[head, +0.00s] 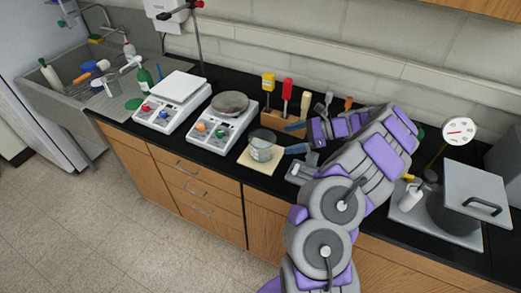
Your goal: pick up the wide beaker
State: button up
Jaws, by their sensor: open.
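The wide beaker (262,146) is a clear glass vessel standing upright on a pale square mat (245,158) near the counter's front edge. It is in the middle of the head view. My purple and grey arm reaches in from the lower right, and my gripper (298,149) is just right of the beaker, its blue-grey fingers pointing left toward it. The gripper is open. I cannot tell whether a finger touches the glass. Part of the counter behind is hidden by my arm.
A hot plate (222,132) stands left of the beaker, with a white-topped balance (165,117) beyond it. A wooden tool block (283,123) is close behind. A lidded pot (450,212) and a gauge (458,131) stand at the right. The sink (75,100) is far left.

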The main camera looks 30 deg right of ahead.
aim_at(267, 144)
jog(key=x, duration=0.4)
jog(key=shift+d+f+b, duration=0.2)
jog(key=shift+f+b, duration=0.15)
jog(key=shift+b, duration=0.05)
jog(key=shift+w+f, duration=0.15)
jog(key=shift+w, duration=0.1)
jog(key=b+x, duration=0.1)
jog(key=x, duration=0.5)
jog(key=shift+s+b, duration=0.1)
jog(key=shift+b, duration=0.2)
jog(key=shift+d, duration=0.25)
jog(key=shift+c, duration=1.1)
jog(key=shift+a, duration=0.2)
jog(key=c, duration=0.6)
